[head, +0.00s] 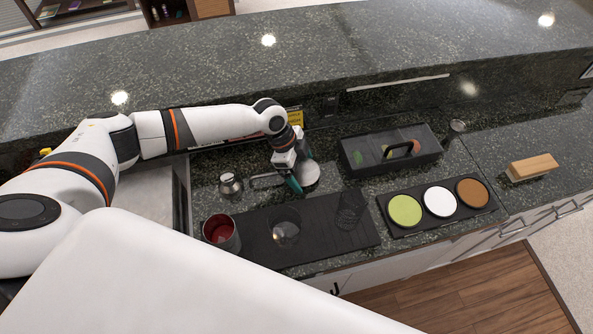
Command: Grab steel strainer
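My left gripper (300,170) reaches down over the counter, its two teal-tipped fingers spread apart. A round grey metallic piece (309,176), which looks like the steel strainer, lies at its fingertips, partly hidden by the gripper. I cannot tell whether the fingers touch the strainer. My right gripper is not in view.
A small steel jug (230,184) stands left of the gripper. A red-lined cup (221,232) and clear glasses (285,228) stand on the dark mat (325,240). A black handled caddy (430,160) and a tray of coloured rimmer dishes (405,210) lie right. A wooden-topped brush (532,167) sits far right.

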